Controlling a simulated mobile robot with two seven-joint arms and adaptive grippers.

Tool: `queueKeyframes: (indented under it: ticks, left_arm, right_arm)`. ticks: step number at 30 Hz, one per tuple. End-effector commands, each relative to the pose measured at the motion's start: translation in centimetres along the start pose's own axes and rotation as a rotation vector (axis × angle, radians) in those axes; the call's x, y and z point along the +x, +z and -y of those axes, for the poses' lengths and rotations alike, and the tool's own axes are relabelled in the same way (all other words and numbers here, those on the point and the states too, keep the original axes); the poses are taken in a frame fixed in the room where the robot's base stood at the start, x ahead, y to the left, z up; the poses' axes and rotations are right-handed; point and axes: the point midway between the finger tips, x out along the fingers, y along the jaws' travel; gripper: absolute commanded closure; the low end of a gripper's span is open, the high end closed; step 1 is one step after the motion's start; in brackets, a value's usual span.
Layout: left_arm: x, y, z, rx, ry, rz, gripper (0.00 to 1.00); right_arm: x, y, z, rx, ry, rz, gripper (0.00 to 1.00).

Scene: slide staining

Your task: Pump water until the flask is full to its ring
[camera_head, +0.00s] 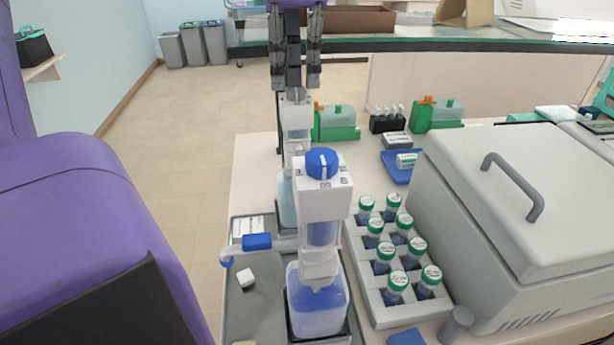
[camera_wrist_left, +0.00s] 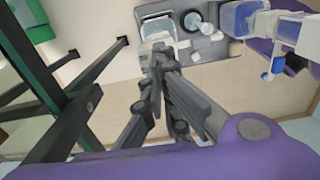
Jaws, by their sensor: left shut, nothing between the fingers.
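My left gripper (camera_head: 296,94) comes down from the top of the head view, fingers shut and empty. Its tips are right over the white head of the rear pump dispenser (camera_head: 296,120); I cannot tell whether they touch. The wrist view also shows the shut fingers (camera_wrist_left: 160,48) at that dispenser (camera_wrist_left: 157,28). Its pale blue bottle (camera_head: 286,205) is partly hidden behind a front dispenser (camera_head: 325,200) with a blue cap and blue liquid. I cannot make out the flask in the head view. A round, dark-rimmed thing (camera_wrist_left: 192,20) beside the dispenser in the wrist view may be it. The right gripper is not in view.
A grey tray (camera_head: 250,315) holds the dispensers and a white cube (camera_head: 245,279). A rack (camera_head: 372,300) of green-capped bottles and a large grey lidded box (camera_head: 500,200) stand to the right. Green-based containers (camera_head: 338,125) stand behind. Open floor (camera_head: 180,140) lies left.

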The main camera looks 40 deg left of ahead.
Motion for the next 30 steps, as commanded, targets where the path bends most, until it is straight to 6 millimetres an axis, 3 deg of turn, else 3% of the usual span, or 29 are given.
queueKeyframes:
  ticks: [18, 30]
  left_arm:
    - [-4.3, 0.0, 0.0, 0.000, 0.003, 0.002, 1.00]
    - [-4.6, 0.0, 0.0, 0.000, 0.002, 0.003, 1.00]
  right_arm:
    - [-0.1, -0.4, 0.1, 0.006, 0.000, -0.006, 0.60]
    - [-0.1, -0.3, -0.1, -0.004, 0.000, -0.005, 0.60]
